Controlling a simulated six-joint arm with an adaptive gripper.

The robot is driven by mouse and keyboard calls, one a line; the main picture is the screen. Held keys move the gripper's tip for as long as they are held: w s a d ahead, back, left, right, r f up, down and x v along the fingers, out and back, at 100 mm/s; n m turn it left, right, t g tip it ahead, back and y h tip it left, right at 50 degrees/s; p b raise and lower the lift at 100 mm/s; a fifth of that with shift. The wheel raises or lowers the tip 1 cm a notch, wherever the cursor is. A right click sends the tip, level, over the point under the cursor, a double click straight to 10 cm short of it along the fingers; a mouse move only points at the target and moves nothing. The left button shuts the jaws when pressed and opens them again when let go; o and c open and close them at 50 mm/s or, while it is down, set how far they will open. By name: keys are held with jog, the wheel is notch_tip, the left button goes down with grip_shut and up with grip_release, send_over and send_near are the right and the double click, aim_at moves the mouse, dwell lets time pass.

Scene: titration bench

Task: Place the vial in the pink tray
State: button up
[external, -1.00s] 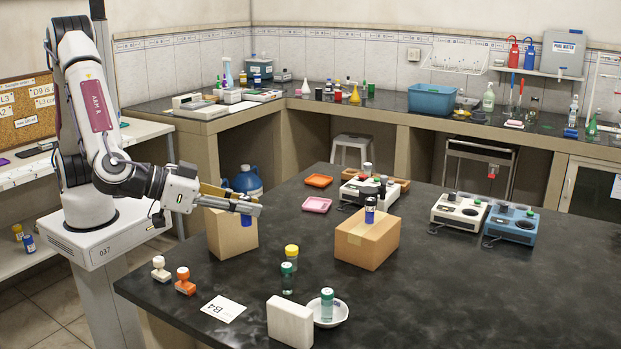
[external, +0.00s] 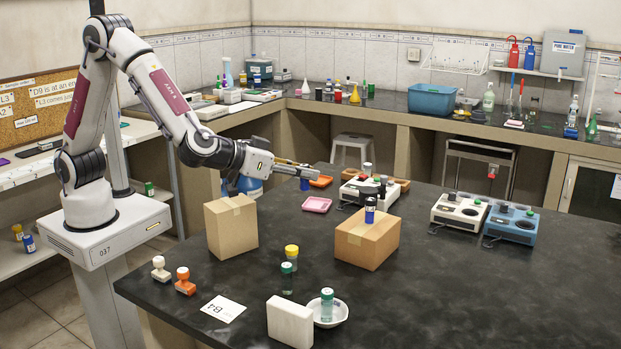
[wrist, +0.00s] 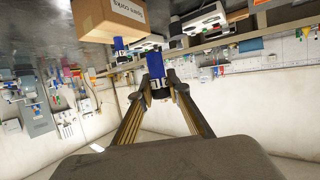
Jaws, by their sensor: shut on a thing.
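My gripper (external: 305,171) is shut on a blue vial (external: 305,184), held in the air above the black bench. The vial also shows between the fingertips in the wrist view (wrist: 156,68), where the picture is upside down. The pink tray (external: 317,205) lies flat on the bench, a little right of and below the held vial in the external view; it looks empty. An orange tray (external: 321,181) lies behind it, just right of the vial in the picture. I cannot make out the pink tray in the wrist view.
One cardboard box (external: 231,227) stands left of the pink tray. Another (external: 367,239) stands right of it with a blue vial (external: 370,210) on top; devices (external: 369,190) stand behind.

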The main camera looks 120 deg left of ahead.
jog(key=s+a+n+g, duration=0.1)
jog(key=s+a, duration=0.3)
jog(key=a, duration=0.8)
jog(key=g, duration=0.1)
send_over(317, 206)
notch_tip(317, 206, down, 4)
jog(key=f, duration=0.1)
jog(key=shift+f+n+y, duration=0.2)
jog(key=shift+n+y, duration=0.1)
jog(key=shift+y, duration=0.1)
jog(key=shift+f, duration=3.1)
jog(key=shift+f, duration=0.1)
jog(key=shift+f, duration=1.75)
jog(key=shift+f, duration=0.15)
